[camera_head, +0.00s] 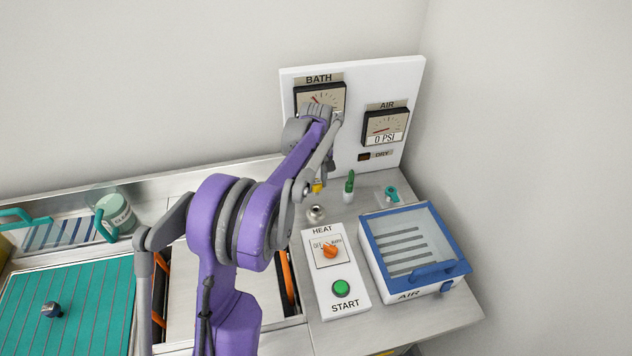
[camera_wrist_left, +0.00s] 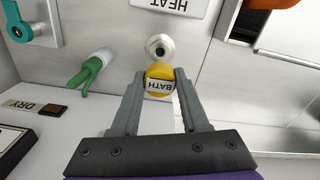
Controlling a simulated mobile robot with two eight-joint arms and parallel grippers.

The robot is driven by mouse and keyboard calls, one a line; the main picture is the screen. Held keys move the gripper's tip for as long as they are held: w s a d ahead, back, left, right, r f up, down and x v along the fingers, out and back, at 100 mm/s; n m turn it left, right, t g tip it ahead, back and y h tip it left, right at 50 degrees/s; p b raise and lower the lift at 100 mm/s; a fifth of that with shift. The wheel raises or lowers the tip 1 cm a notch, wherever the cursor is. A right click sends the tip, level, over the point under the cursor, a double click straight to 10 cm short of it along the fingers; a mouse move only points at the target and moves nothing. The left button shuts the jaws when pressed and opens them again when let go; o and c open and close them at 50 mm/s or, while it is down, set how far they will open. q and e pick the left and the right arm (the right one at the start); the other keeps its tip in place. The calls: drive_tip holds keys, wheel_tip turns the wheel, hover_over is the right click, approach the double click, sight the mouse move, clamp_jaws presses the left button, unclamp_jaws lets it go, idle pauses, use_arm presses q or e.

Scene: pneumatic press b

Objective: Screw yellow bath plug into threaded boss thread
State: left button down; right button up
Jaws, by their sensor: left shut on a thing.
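The yellow bath plug (camera_wrist_left: 159,85), marked BATH, sits between the two grey fingers of my left gripper (camera_wrist_left: 161,78) in the left wrist view. The gripper is shut on it. In the head view only a small part of the yellow plug (camera_head: 317,187) shows below my left gripper (camera_head: 322,180), which my purple arm partly hides. The threaded boss (camera_wrist_left: 159,47) is a pale metal ring with a dark hole, just beyond the plug and apart from it in the wrist view. In the head view the boss (camera_head: 316,214) stands on the metal deck, below the plug in the picture. My right gripper is not in view.
A white HEAT/START panel (camera_head: 337,272) lies in front of the boss. A green-topped white fitting (camera_head: 349,188) and a teal valve (camera_head: 391,193) stand to its right. A blue-framed AIR box (camera_head: 413,252) is at right. The gauge board (camera_head: 352,155) rises behind.

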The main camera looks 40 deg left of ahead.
sight(316, 194)
use_arm(q)
drive_tip(key=shift+f+b, duration=1.5)
drive_tip(key=shift+f, duration=1.35)
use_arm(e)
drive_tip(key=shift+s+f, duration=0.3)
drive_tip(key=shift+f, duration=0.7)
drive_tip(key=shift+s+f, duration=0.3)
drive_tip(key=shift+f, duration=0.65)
use_arm(q)
drive_tip(key=shift+f+b, duration=1)
drive_tip(key=shift+f, duration=0.45)
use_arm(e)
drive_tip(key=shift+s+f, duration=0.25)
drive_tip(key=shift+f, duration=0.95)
use_arm(q)
drive_tip(key=shift+c, duration=1.6)
unclamp_jaws()
drive_tip(key=shift+r, duration=0.1)
wheel_tip(316, 194, up, 11)
drive_tip(key=shift+f+p, duration=0.15)
drive_tip(key=shift+p, duration=0.15)
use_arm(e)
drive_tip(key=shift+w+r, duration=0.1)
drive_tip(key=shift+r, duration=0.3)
